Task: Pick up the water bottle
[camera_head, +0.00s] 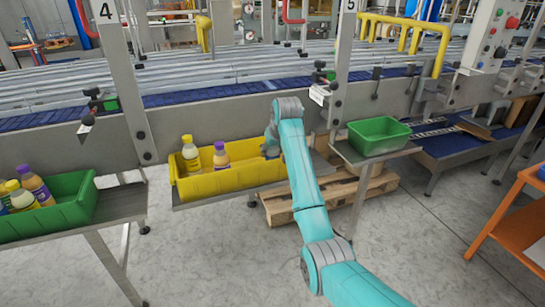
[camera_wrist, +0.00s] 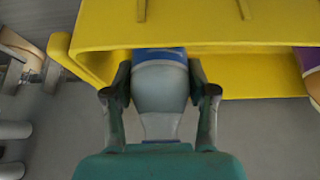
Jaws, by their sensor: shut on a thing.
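The water bottle (camera_wrist: 160,88) is pale grey with a blue band, and it shows in the middle of the wrist view. My gripper (camera_wrist: 160,95) is shut on it, one finger on each side, with the bottle's narrow end toward my palm. The bottle's blue part is at the wall of the yellow crate (camera_wrist: 95,28); whether it rests on the crate floor cannot be told. In the head view the yellow crate (camera_head: 228,182) sits on a shelf, and my arm reaches into its right end, largely hiding the gripper and bottle.
A yellow bottle (camera_head: 191,155) and a purple-capped bottle (camera_head: 221,157) stand in the crate's left and middle. A green crate (camera_head: 75,212) with several bottles is at left. An empty green crate (camera_head: 380,138) is at right. A post (camera_head: 341,75) rises behind my arm.

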